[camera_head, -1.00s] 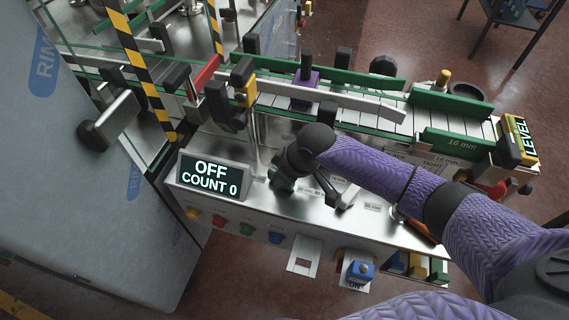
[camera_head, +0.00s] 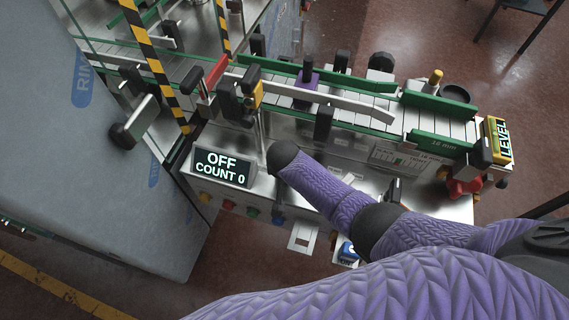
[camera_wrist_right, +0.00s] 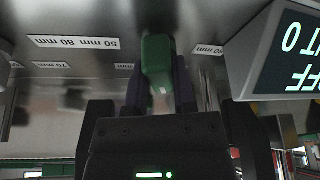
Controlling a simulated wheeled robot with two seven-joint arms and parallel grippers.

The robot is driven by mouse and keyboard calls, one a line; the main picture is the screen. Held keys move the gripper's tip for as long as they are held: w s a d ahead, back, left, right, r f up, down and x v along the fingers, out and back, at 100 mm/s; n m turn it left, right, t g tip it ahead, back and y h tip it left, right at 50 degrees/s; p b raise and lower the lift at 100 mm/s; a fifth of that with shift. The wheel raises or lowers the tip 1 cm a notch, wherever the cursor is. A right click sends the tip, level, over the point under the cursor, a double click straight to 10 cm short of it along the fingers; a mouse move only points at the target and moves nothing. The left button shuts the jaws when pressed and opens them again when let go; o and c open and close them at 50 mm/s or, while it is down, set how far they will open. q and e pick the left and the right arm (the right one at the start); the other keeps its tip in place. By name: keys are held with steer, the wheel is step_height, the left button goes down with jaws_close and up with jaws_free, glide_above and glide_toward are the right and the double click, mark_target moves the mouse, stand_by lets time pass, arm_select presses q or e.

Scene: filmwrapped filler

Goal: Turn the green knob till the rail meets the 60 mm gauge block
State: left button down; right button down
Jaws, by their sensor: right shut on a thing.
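My right arm comes in from the right in the head view, and its wrist covers the knob area there. In the right wrist view my right gripper (camera_wrist_right: 160,95) is shut on the green knob (camera_wrist_right: 158,55), with a dark finger on each side. A purple block (camera_head: 306,84) stands on the conveyor between the green rail (camera_head: 345,79) behind and a pale metal rail (camera_head: 350,101) in front; it may be the gauge block, but no size is readable on it. I cannot tell whether the rail touches it. My left gripper is not in view.
Labels such as "50 mm 80 mm" (camera_wrist_right: 75,42) lie near the knob. A display (camera_head: 223,167) reads OFF, COUNT 0. Coloured buttons line the panel's front edge. A yellow LEVEL box (camera_head: 497,141) stands at the conveyor's right end. A striped post (camera_head: 155,65) rises at left.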

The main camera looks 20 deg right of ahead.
steer(key=m, duration=0.2)
steer(key=m+h, duration=0.1)
steer(key=shift+w+a+m+g+b, duration=0.1)
steer(key=shift+a+m+g+b, duration=0.05)
steer(key=shift+m+g+b, duration=0.2)
steer(key=shift+m+g+h+b, duration=0.25)
steer(key=shift+m+h+b, duration=0.25)
steer(key=shift+m, duration=0.75)
steer(key=shift+w+m+g+h+b, duration=0.15)
steer(key=shift+m+g+h+b, duration=0.35)
steer(key=shift+m, duration=0.9)
steer(key=shift+r, duration=0.1)
steer(key=shift+c, duration=2.2)
jaws_free()
